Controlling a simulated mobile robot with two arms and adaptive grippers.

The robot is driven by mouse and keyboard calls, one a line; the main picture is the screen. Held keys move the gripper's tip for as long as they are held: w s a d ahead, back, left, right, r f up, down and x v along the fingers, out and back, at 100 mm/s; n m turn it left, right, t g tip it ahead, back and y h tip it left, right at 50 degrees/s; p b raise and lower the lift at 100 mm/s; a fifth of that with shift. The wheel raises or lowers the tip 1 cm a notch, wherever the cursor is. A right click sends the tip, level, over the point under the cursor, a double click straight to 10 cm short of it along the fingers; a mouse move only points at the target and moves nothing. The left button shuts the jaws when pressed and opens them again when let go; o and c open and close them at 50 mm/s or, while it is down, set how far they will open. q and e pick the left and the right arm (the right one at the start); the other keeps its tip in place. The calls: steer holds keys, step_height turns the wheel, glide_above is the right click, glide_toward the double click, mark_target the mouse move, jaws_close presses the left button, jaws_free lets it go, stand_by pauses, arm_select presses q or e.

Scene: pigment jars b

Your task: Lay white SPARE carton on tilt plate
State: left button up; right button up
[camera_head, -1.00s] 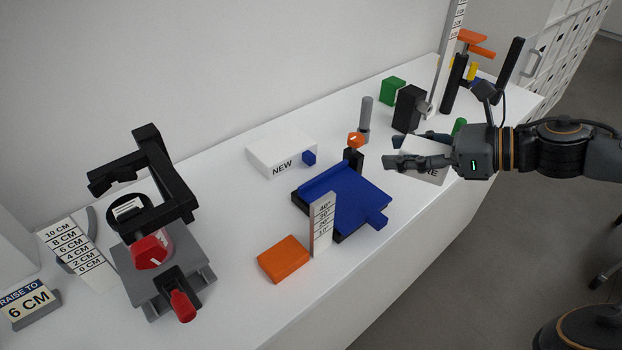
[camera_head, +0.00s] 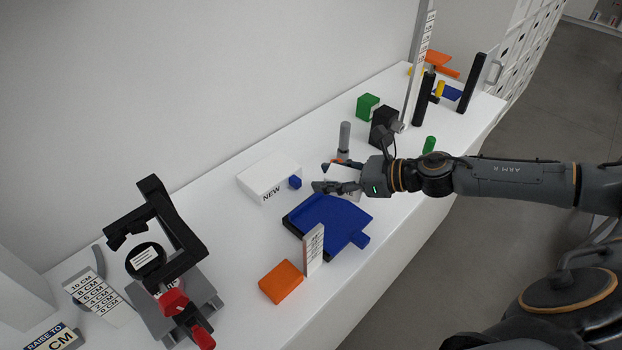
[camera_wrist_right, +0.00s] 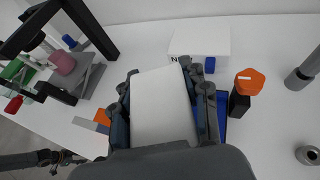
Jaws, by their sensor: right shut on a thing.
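The white SPARE carton (camera_wrist_right: 163,105) is between the fingers of my right gripper (camera_wrist_right: 165,85) in the right wrist view, and the gripper is shut on it. In the head view the right gripper (camera_head: 338,180) hides most of the carton (camera_head: 344,196), and its label cannot be read. The gripper holds it over or beside the far right part of the blue tilt plate (camera_head: 325,218); its exact height above the plate is unclear. In the wrist view a strip of the blue plate (camera_wrist_right: 222,112) shows beside the right finger. My left gripper is not in view.
A white NEW carton (camera_head: 268,179) with a blue knob lies left of the plate. An angle scale (camera_head: 313,250) and an orange block (camera_head: 281,282) stand in front. A grey post (camera_head: 344,138), black block (camera_head: 384,126) and green block (camera_head: 367,106) are behind. A black-and-grey press stands left.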

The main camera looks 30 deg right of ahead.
steer(key=w+f, duration=0.1)
steer(key=w+a+f, duration=0.1)
steer(key=f, duration=0.1)
steer(key=w+a+f, duration=0.1)
steer(key=w+f, duration=0.1)
steer(key=shift+w+a+f+p, duration=0.2)
steer(key=shift+w+f+p, duration=0.15)
steer(key=shift+f, duration=0.15)
step_height(320, 180, down, 2)
steer(key=shift+f, duration=0.1)
steer(key=shift+f+p, duration=0.3)
steer(key=shift+f, duration=0.15)
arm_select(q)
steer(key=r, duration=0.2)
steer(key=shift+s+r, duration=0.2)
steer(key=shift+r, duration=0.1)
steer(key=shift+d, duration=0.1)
arm_select(e)
steer(key=shift+f+b, duration=0.4)
steer(key=shift+b, duration=0.05)
steer(key=o, duration=1)
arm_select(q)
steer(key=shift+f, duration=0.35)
arm_select(e)
steer(key=shift+o, duration=0.2)
